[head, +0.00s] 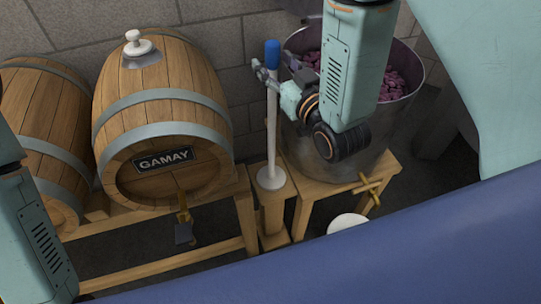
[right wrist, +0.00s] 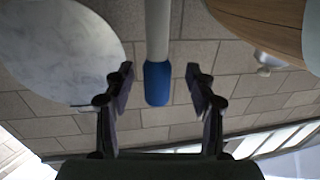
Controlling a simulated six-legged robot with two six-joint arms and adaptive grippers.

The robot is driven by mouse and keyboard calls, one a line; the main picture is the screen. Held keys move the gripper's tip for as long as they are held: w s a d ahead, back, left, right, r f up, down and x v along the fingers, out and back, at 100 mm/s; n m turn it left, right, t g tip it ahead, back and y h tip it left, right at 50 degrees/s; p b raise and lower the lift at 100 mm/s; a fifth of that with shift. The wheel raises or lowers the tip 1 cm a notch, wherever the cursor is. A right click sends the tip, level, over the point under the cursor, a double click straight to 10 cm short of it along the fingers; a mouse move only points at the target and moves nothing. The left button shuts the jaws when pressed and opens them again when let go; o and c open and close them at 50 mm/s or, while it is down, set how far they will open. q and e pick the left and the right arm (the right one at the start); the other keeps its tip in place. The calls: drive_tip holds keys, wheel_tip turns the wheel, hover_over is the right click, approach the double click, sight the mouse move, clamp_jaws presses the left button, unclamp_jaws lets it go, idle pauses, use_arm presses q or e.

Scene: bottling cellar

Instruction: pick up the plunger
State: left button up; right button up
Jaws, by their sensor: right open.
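The plunger is a white rod (head: 271,125) with a blue grip (head: 273,53) on top and a round white foot (head: 271,178). It stands upright on a small wooden stand (head: 273,215) between the barrel and the metal vat. My right gripper (head: 264,75) is at the upper rod, just below the blue grip. In the right wrist view, my right gripper (right wrist: 160,74) is open, with a finger on each side of the blue grip (right wrist: 157,84) and visible gaps to both. My left gripper is out of view.
A barrel marked GAMAY (head: 160,110) with a brass tap lies on a wooden rack to the left, with another barrel (head: 38,125) beyond it. The steel vat (head: 345,165) holding purple fruit stands close on the right. A white round object (head: 347,222) is below it. A block wall is behind.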

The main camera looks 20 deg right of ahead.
drive_tip(key=shift+w, duration=0.55)
drive_tip(key=shift+w+d+f, duration=0.1)
drive_tip(key=shift+w+f, duration=0.05)
drive_tip(key=shift+w, duration=0.3)
drive_tip(key=shift+s+a, duration=0.1)
drive_tip(key=shift+a, duration=0.1)
drive_tip(key=shift+c, duration=1.4)
drive_tip(key=shift+d, duration=0.15)
drive_tip(key=c, duration=0.5)
clamp_jaws()
